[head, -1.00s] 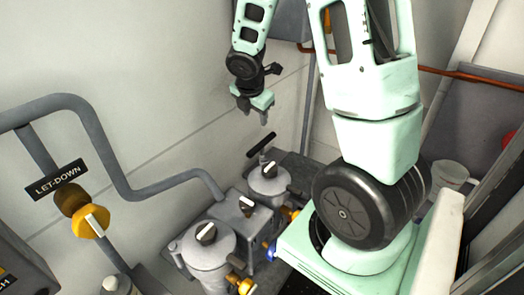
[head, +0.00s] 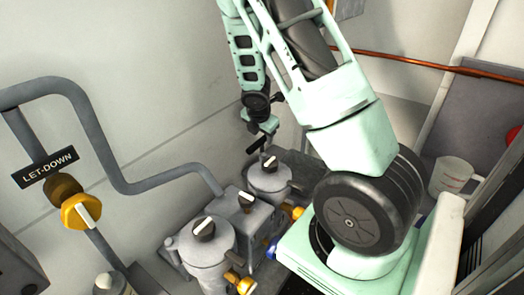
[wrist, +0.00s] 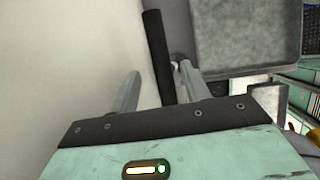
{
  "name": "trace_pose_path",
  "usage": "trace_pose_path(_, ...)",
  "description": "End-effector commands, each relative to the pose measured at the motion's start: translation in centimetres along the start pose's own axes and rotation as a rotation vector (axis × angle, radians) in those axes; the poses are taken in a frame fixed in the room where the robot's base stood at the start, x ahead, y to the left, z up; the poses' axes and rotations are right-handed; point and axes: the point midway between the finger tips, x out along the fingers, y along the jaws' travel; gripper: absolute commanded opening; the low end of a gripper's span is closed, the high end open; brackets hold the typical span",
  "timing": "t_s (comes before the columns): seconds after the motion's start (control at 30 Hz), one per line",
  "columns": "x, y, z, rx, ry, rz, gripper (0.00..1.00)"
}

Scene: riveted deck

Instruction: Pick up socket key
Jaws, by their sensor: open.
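The socket key (head: 257,145) has a black bar handle on top and stands at the far end of the grey pipework by the wall. Its lower part is mostly hidden. In the wrist view its black bar (wrist: 157,50) runs lengthwise between my two fingers. My gripper (head: 264,133) is at the handle from above and behind. In the wrist view my gripper (wrist: 160,72) is open, with a finger on each side of the bar and gaps visible. I cannot tell whether either finger touches it.
Two grey canisters with black knobs, a near one (head: 205,250) and a far one (head: 269,178), stand close to the key. The pale wall (head: 150,110) is close on the left. A grey pipe (head: 160,188) runs along it. A white measuring jug (head: 452,176) stands at right.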

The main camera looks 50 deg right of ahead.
Motion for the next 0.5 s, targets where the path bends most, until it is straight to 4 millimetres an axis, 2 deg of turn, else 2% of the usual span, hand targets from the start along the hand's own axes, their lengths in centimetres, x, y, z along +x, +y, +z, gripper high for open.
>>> trace_pose_path(0.1,1.7,-0.5,0.0,-0.004,-0.001,-0.004,0.47)
trace_pose_path(0.23,3.0,-0.4,0.0,-0.001,0.0,-0.003,0.47)
trace_pose_path(0.5,3.5,-0.3,0.1,0.0,0.001,0.0,0.47)
